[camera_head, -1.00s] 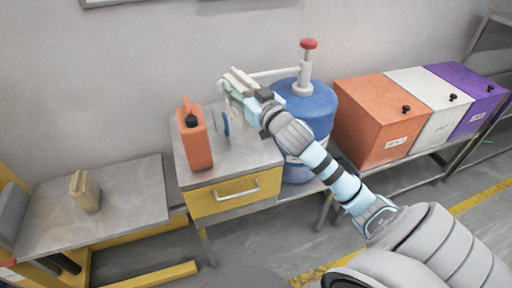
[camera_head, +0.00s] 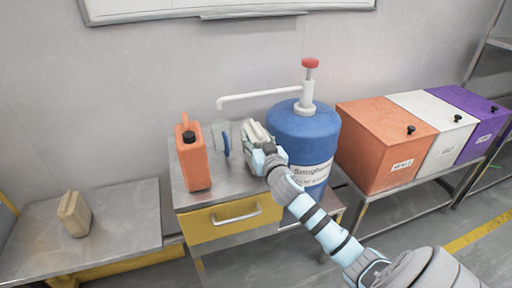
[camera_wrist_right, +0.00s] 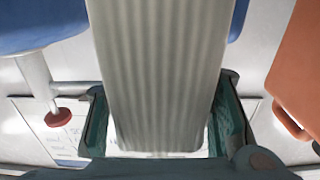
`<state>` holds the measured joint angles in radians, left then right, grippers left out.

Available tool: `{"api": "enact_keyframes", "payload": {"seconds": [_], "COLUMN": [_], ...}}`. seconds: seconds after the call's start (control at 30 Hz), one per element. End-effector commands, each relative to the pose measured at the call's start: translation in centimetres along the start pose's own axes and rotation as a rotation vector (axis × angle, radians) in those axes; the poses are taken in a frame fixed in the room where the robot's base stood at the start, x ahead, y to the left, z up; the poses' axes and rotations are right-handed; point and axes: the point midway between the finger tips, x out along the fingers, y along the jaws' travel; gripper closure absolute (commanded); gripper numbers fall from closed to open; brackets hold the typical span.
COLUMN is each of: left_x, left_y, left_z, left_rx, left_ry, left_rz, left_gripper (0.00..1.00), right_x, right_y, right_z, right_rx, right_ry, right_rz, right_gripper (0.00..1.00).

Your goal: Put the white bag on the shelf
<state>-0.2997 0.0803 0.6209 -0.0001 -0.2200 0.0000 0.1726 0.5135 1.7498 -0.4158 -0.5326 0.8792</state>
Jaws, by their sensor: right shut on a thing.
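My right gripper (camera_head: 262,148) is shut on a pale, ribbed thing that looks like the white bag (camera_head: 256,132). It is at the right side of the metal-topped cabinet, just left of the blue barrel. In the right wrist view the bag (camera_wrist_right: 160,65) stands between the two green-padded fingers (camera_wrist_right: 162,120) and hides much of what lies behind. I cannot tell whether the bag touches the cabinet top. A shelf rack (camera_head: 490,75) shows partly at the right edge. My left gripper is not in view.
An orange canister (camera_head: 193,160) and an upright blue disc (camera_head: 226,144) stand on the cabinet (camera_head: 184,195). The blue barrel (camera_head: 302,135) has a white pump with a long spout. A beige pack (camera_head: 74,214) stands on the left table (camera_head: 120,220). Orange, white and purple bins stand at right.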

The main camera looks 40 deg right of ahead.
Motion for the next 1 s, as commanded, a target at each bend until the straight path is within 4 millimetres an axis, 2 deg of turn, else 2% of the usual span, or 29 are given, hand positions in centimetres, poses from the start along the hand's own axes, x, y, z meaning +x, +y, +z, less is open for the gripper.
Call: {"api": "enact_keyframes", "payload": {"seconds": [0.03,0.07,0.23,0.27,0.37,0.4,0.77,0.87,1.0], "left_x": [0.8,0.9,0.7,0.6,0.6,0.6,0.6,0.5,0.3], "left_y": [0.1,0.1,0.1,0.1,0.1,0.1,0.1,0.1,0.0], "left_z": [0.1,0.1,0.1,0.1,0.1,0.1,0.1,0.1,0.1], "left_rx": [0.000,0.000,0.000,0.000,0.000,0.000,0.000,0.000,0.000], "left_ry": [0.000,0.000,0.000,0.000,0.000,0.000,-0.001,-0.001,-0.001], "left_rz": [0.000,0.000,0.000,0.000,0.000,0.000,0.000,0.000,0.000], "left_gripper": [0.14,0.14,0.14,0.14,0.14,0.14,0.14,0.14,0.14], "right_x": [0.0,0.0,0.0,0.0,0.0,0.0,-0.5,-1.8,-5.0], "right_y": [-0.1,0.0,0.0,0.0,0.0,0.0,0.0,0.0,0.0], "right_z": [1.2,1.5,1.4,1.4,1.4,1.4,1.4,1.4,1.4], "right_rx": [0.001,-0.001,0.000,0.000,0.000,0.000,0.000,-0.003,-0.003], "right_ry": [0.001,0.001,0.002,-0.001,-0.001,0.000,0.000,-0.001,-0.002], "right_rz": [-0.002,-0.001,-0.002,-0.001,-0.001,-0.001,-0.002,-0.002,-0.003], "right_gripper": [1.00,1.00,1.00,0.51,0.35,0.32,0.32,0.32,0.32]}}
